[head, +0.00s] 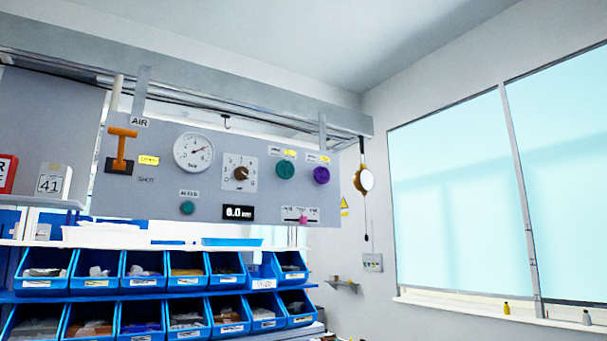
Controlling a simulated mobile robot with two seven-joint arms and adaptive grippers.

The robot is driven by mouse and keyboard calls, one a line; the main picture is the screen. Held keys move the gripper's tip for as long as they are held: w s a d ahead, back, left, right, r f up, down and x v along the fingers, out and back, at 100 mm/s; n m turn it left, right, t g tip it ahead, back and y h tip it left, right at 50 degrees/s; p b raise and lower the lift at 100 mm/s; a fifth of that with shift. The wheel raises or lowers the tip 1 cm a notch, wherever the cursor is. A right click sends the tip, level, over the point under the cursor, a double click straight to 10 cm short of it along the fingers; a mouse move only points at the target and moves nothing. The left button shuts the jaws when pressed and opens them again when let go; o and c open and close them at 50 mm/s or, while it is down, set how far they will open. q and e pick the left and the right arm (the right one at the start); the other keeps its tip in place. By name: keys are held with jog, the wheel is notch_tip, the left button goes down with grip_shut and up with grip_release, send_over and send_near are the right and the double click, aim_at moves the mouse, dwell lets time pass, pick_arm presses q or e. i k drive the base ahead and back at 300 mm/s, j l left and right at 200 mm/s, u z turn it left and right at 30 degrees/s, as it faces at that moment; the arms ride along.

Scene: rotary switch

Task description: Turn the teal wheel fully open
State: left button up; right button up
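A round, ridged teal wheel (286,168) is mounted on the grey panel (205,198), right of the dial knob. A smaller teal knob (187,208) sits lower on the panel, below a small white label. A purple wheel (321,175) is just right of the larger teal wheel. How far the teal wheel is turned cannot be read at this size. Neither of my grippers is in view, and nothing covers the wheels.
The panel also carries an orange lever (122,148), a pressure gauge (193,153), a brown dial knob (241,173), a digital display (238,212) and a pink slider (304,219). Blue bins (146,285) fill shelves below. A round lamp or mirror (364,180) hangs at right.

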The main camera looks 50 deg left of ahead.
aim_at(286, 169)
jog(key=i+l+u, duration=0.1)
jog(key=i+u, duration=0.35)
jog(key=i+l+u, duration=0.25)
jog(key=u, duration=0.2)
jog(key=i+l+u, duration=0.7)
jog(key=l+u, duration=0.2)
